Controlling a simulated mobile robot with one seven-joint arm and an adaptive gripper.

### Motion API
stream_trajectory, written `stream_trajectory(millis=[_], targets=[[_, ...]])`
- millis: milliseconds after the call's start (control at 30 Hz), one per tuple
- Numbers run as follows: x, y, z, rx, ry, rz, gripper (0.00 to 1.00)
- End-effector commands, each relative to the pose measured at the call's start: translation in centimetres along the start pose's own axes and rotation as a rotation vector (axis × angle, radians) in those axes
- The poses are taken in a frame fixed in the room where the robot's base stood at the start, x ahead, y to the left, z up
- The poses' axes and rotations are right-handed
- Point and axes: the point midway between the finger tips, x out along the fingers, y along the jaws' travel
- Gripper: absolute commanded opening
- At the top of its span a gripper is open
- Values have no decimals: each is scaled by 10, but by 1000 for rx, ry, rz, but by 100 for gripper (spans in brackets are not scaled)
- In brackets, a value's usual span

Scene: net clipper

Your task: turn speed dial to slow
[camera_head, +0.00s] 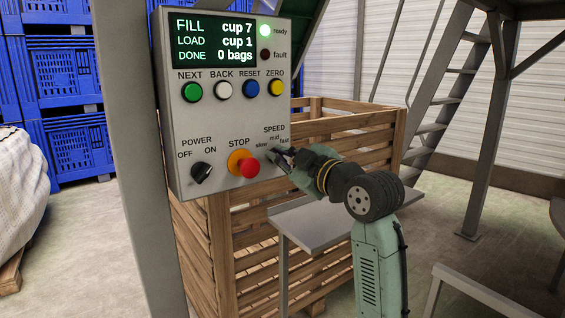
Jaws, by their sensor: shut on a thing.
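The grey control panel (225,117) is on a post, with its screen reading FILL cup 7, LOAD cup 1, DONE 0 bags. The speed dial is at the lower right of the panel, under the SPEED label (274,129) with the marks slow, mid and fast. My gripper (276,156) reaches in from the right and is shut on the dial. The gripper hides the dial, so I cannot tell where its pointer stands.
Left of my gripper are the red STOP button (249,167) and the black POWER knob (202,172). Above are coloured buttons, including the yellow ZERO button (276,88). A wooden crate (350,123) and a grey platform (325,222) stand behind.

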Motion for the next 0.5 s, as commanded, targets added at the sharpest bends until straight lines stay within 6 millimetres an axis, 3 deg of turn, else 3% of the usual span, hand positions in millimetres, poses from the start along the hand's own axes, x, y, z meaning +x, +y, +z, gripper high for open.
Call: stream_trajectory(millis=[500], targets=[[0, -1, 0, -36, -1, 0, 0]])
